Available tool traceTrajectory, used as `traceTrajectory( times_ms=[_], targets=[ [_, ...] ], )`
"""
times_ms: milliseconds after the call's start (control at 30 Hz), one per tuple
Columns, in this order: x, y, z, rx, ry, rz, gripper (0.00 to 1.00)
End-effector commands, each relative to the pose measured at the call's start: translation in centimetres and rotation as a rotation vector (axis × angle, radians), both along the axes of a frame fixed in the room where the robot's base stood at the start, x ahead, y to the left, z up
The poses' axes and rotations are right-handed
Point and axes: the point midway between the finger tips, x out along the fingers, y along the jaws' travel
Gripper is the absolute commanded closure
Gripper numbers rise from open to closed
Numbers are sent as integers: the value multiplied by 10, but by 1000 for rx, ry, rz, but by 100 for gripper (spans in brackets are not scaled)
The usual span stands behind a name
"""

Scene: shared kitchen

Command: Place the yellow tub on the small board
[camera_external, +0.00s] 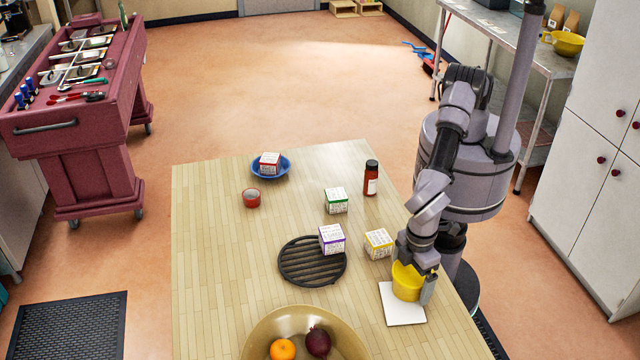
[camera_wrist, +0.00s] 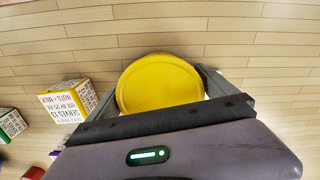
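The yellow tub (camera_external: 406,283) is upright between the fingers of my gripper (camera_external: 413,280), at the right side of the table. In the wrist view the round yellow tub (camera_wrist: 160,82) fills the space between the two fingers of my gripper (camera_wrist: 164,88), which look closed against its sides. The small board (camera_external: 403,315) is a white square on the table, directly under the tub. The tub's base is over the back part of the board; I cannot tell if it touches it. Part of the board is hidden by the tub and gripper.
A yellow-labelled box (camera_external: 378,244) stands close behind and left of the tub. A purple-labelled box (camera_external: 332,239) stands on a black round grate (camera_external: 300,268). A green box (camera_external: 336,201), dark bottle (camera_external: 371,178) and fruit bowl (camera_external: 262,335) are also on the table.

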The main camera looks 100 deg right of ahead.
Motion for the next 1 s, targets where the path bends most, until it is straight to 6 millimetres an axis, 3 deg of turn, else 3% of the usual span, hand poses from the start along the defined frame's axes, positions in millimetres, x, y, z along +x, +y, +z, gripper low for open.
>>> traceTrajectory(
  times_ms=[267, 700, 1000],
  targets=[
    [0, 0, 6, 1, -1, 0, 0],
    [1, 1, 113, 3, -3, 0, 0],
    [6, -8, 135, 11, -5, -11, 0]
  ],
)
